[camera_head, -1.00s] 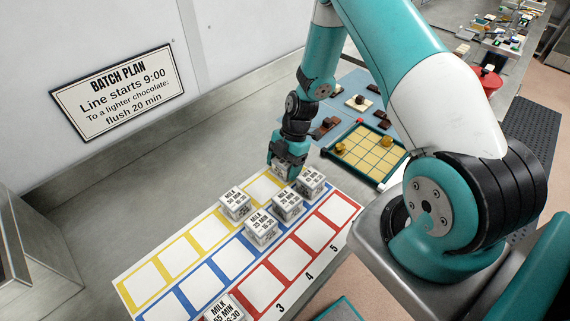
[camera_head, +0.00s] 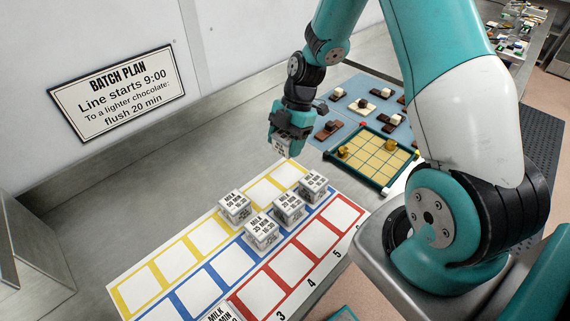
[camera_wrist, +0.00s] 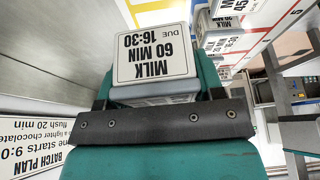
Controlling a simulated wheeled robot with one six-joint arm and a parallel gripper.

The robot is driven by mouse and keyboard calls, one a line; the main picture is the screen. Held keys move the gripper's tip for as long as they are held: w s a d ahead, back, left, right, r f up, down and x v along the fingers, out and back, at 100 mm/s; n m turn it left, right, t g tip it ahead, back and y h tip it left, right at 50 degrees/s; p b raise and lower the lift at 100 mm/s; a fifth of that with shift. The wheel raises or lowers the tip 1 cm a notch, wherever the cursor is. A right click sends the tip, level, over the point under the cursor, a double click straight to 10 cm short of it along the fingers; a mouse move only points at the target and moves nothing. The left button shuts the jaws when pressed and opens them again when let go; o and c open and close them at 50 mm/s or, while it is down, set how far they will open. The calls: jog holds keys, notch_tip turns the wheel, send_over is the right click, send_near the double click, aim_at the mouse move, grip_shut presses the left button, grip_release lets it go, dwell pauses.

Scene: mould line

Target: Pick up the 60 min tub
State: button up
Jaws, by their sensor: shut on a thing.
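The 60 min tub (camera_wrist: 153,56) is a small white tub labelled "MILK 60 MIN DUE 16-30". It sits between the jaws of my gripper (camera_head: 290,134) and is off the board. In the head view the same tub (camera_head: 283,147) hangs above the far end of the yellow row, with its label mostly too small to read there. My gripper is shut on it; in the wrist view the tub stands out beyond the dark bar of my gripper, its label facing the camera upside down.
Several other milk tubs stand on the white board (camera_head: 128,285) with yellow, blue and red squares: one tub (camera_head: 235,206) in the yellow row, others (camera_head: 262,232) in the blue. A green-framed grid tray (camera_head: 357,174) and a blue mat (camera_head: 352,92) lie behind. A batch plan sign (camera_head: 118,93) hangs on the wall.

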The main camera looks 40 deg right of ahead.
aim_at(285, 135)
notch_tip(285, 135, up, 18)
jog(key=p, duration=0.3)
jog(key=shift+f, duration=0.25)
jog(key=shift+f, duration=0.1)
